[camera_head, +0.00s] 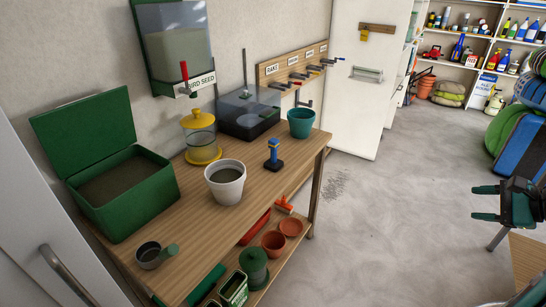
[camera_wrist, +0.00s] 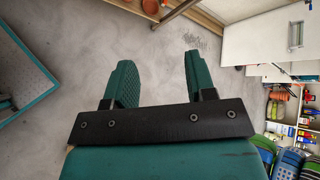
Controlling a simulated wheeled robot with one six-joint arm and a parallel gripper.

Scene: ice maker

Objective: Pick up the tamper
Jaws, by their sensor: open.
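The tamper (camera_head: 274,155) stands upright on the wooden workbench (camera_head: 212,223). It has a blue handle with a yellow band and a dark, flat base. It stands between the white pot and the teal pot. My gripper (camera_head: 484,204) is at the right side of the head view, well away from the bench, over the open floor. In the wrist view its two green fingers (camera_wrist: 160,82) are spread apart with nothing between them. I cannot make out the tamper in the wrist view.
Near the tamper are a white pot of soil (camera_head: 226,183), a teal pot (camera_head: 301,122), a yellow feeder (camera_head: 201,137) and a dark clear-lidded box (camera_head: 248,114). A green bin (camera_head: 122,190) and a scoop (camera_head: 152,256) are at the left. Grey floor (camera_head: 390,200) lies clear between bench and gripper.

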